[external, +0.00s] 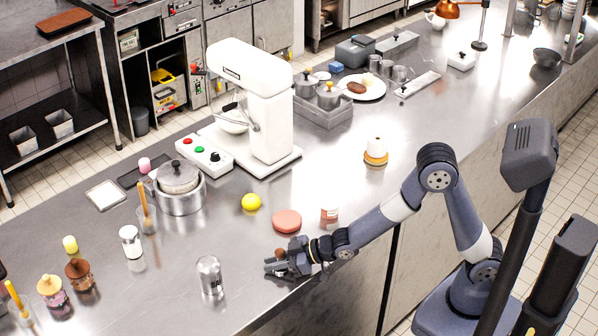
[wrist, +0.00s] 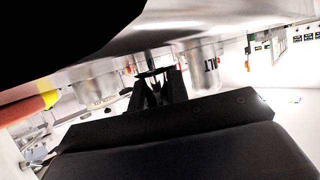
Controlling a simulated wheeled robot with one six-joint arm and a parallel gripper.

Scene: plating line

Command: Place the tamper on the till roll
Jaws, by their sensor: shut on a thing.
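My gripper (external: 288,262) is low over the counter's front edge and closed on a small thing. A brown round knob (external: 280,253) shows at its jaws and looks like the tamper's handle; the rest of the tamper is hidden there. In the wrist view the fingers (wrist: 153,92) have a dark thing with a flat top (wrist: 151,73) between them. I cannot make out the till roll with certainty. A flat pinkish-red round thing (external: 287,221) lies just behind the gripper, apart from it.
A tin (external: 329,216) stands right behind my forearm. A metal salt shaker (external: 210,275) stands left of the gripper. A yellow ball-like thing (external: 251,202) and a white mixer (external: 258,105) are farther back.

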